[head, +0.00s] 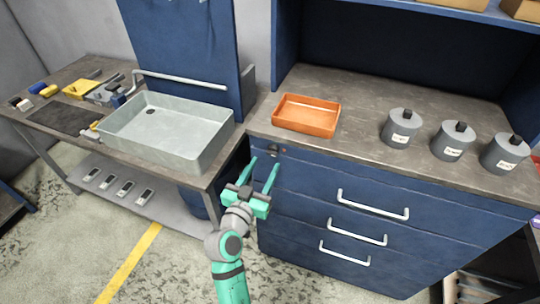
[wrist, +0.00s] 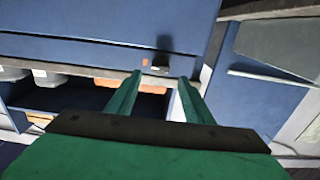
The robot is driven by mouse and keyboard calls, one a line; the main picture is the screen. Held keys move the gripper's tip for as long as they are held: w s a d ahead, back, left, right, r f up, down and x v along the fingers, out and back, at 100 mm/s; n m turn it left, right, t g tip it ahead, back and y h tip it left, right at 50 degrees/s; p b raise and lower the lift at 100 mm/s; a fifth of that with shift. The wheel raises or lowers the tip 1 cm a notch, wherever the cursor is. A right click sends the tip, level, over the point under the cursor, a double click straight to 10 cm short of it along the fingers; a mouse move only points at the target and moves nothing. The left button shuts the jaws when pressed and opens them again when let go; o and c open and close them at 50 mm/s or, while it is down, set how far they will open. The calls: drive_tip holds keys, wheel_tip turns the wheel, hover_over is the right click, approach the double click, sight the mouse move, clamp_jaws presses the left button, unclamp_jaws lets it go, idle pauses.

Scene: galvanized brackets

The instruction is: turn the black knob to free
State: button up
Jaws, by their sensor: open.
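A small black knob (head: 273,149) sits on the upper left front of the blue drawer cabinet (head: 300,178), just under the worktop edge. In the wrist view a dark shape that looks like the knob (wrist: 164,44) shows on the blue panel, with a small red mark and a pale mark close by. I cannot read which way the knob points. My gripper (head: 264,167) is open and empty in front of the cabinet's upper left corner, its green fingers pointing toward the knob. In the wrist view my gripper (wrist: 160,80) has a clear gap between its fingers. Contact with the knob is not visible.
An orange tray (head: 306,131) and several grey canisters (head: 400,141) stand on the worktop above. Drawer handles (head: 372,205) project from the cabinet front to the right. A grey sink basin (head: 200,150) stands on the left bench. Floor in front is open.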

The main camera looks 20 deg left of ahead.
sight(271, 154)
drive_tip(key=w, duration=0.6)
drive_tip(key=shift+d, duration=0.1)
drive_tip(key=shift+s, duration=0.1)
drive_tip(key=c, duration=1)
